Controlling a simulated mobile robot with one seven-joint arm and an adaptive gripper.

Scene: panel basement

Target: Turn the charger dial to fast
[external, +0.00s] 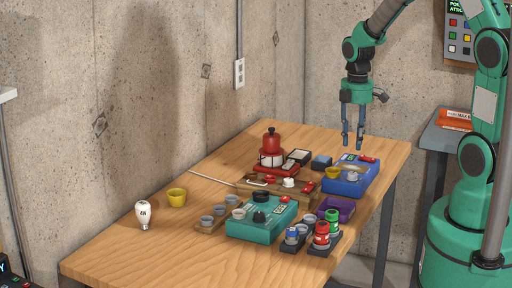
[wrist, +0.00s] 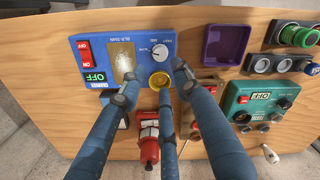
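The blue box (external: 345,188), apparently the charger, stands at the table's far right end. In the wrist view its face (wrist: 98,55) has a white dial (wrist: 160,52) with small lettering around it, including what looks like MED and FAST. The exact pointer setting is too small to read. The box also has a red switch (wrist: 85,54), a gold panel (wrist: 124,62), a green OFF display (wrist: 95,77) and a yellow round part (wrist: 160,80). My gripper (external: 353,143) is above the box, pointing down, its fingers spread apart, empty and not touching the dial.
A teal box (external: 262,222) with an OFF display stands nearer on the table. A purple tray (external: 336,209) and a rack with red and green capped jars (external: 321,234) stand beside it.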

